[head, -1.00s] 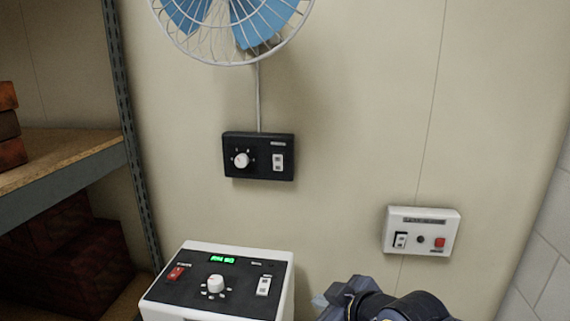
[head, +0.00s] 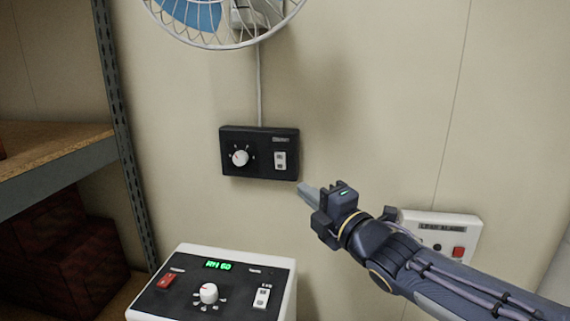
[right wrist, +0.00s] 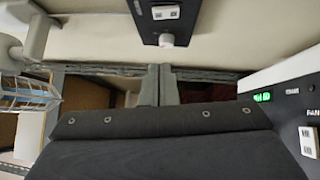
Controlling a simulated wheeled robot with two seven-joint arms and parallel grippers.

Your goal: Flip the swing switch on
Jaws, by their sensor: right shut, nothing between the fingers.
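A black control panel (head: 231,170) hangs on the wall below the fan. It carries a white round knob (head: 240,158) and a white rocker switch (head: 280,160) with a small label above it, too blurred to read. My right gripper (head: 306,189) is shut and empty, just below and right of the panel's lower right corner, with no visible contact. In the right wrist view the panel (right wrist: 146,22), its switch (right wrist: 165,13) and its knob (right wrist: 167,40) show at the top, beyond the closed fingers (right wrist: 167,72). My left gripper is not in view.
A wall fan (head: 222,40) is above the panel. A white device with a black face and green display (head: 218,265) stands below. A white wall box with a red button (head: 458,253) is partly behind my right arm. Metal shelving (head: 60,158) stands at left.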

